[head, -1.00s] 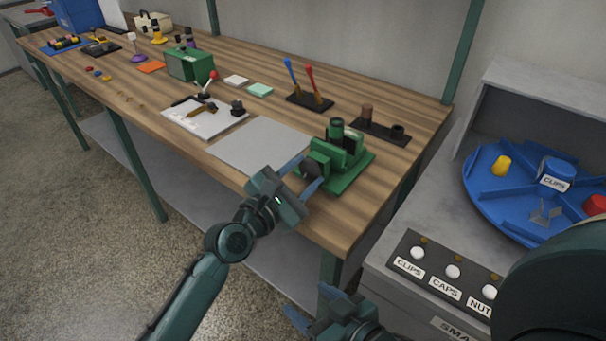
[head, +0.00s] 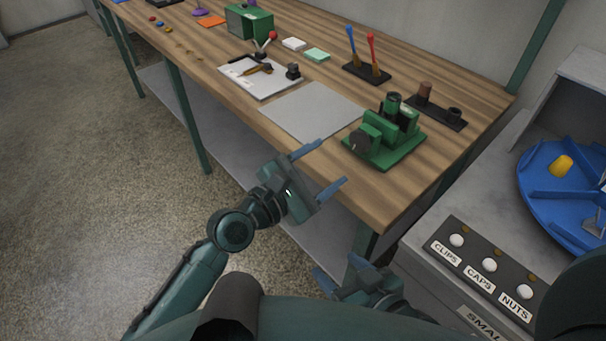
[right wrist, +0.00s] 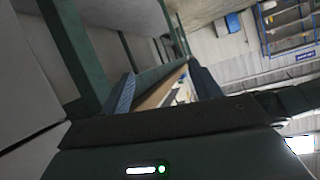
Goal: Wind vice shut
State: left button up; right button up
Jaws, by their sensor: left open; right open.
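The green vice (head: 385,135) stands on its green base plate near the bench's right front edge. A dark round wheel (head: 361,144) is on its front left side. A dark upright cylinder (head: 393,101) shows at its top; I cannot tell how wide the vice jaws are apart. My left gripper (head: 331,163) is open and empty, in front of the bench edge, with its fingers toward the vice and apart from the wheel. My right gripper (head: 336,266) is open and empty, low in front of the bench; its fingers also show in the right wrist view (right wrist: 161,75).
A grey mat (head: 312,111) lies left of the vice. Behind are a holder with blue and red handled tools (head: 367,72) and a black tray (head: 436,112). A grey cabinet with labelled buttons (head: 489,265) and a blue round tray (head: 560,200) stand at right.

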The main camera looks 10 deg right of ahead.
pick_arm(q)
jog(key=v, duration=0.5)
